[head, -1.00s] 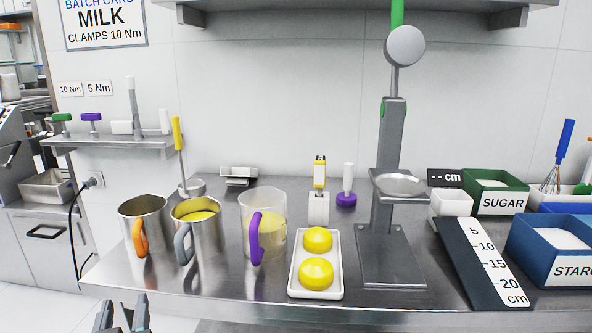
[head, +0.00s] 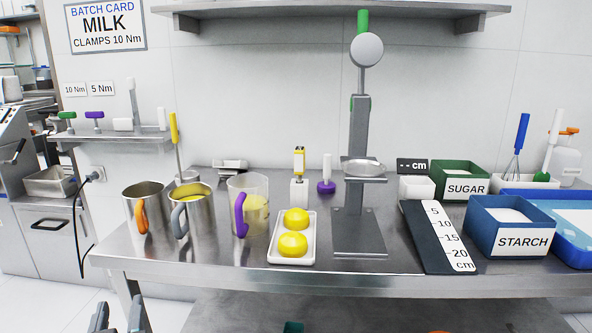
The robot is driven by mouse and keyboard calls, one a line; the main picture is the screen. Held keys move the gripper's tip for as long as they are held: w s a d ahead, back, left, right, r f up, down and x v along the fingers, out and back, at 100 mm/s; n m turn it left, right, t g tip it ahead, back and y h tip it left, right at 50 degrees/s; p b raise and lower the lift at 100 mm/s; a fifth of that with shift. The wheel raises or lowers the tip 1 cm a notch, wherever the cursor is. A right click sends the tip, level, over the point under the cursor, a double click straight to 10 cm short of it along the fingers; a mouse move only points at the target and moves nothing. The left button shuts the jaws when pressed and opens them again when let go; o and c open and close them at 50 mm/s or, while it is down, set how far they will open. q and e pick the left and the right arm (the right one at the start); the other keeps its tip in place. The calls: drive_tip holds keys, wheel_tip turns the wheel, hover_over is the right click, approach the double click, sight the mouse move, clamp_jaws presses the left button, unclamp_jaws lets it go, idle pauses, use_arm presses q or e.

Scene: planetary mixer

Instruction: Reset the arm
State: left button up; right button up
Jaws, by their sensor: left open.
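My left gripper (head: 117,318) shows only by its two fingertips at the bottom edge, left of centre. The fingers stand apart with nothing between them. It is in front of the steel table (head: 185,272) and touches nothing that I can see. The rest of my left arm is out of the picture. My right gripper does not show.
Along the table stand a steel jug with an orange handle (head: 140,215), one with a grey handle (head: 181,217), a clear jug with a purple handle (head: 242,212), a tray (head: 272,256) with yellow domes, a grey stand (head: 358,235) and a starch bin (head: 523,240).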

use_arm(q)
wheel_tip(320, 180, down, 33)
drive_tip(key=d+m+g+h, duration=0.3)
drive_tip(key=g+h, duration=0.1)
drive_tip(key=g, duration=0.4)
drive_tip(key=s+d+f+n+g+h, duration=0.1)
drive_tip(key=s+d+f+g+h, duration=0.3)
drive_tip(key=s+f, duration=0.35)
drive_tip(key=s+d+f+g+h, duration=0.2)
drive_tip(key=s+d+f+g, duration=0.4)
drive_tip(key=s, duration=0.3)
wheel_tip(320, 180, up, 32)
drive_tip(key=d+t+p, duration=0.1)
drive_tip(key=p, duration=3.1)
drive_tip(key=shift+s+d, duration=0.25)
drive_tip(key=shift+s, duration=0.05)
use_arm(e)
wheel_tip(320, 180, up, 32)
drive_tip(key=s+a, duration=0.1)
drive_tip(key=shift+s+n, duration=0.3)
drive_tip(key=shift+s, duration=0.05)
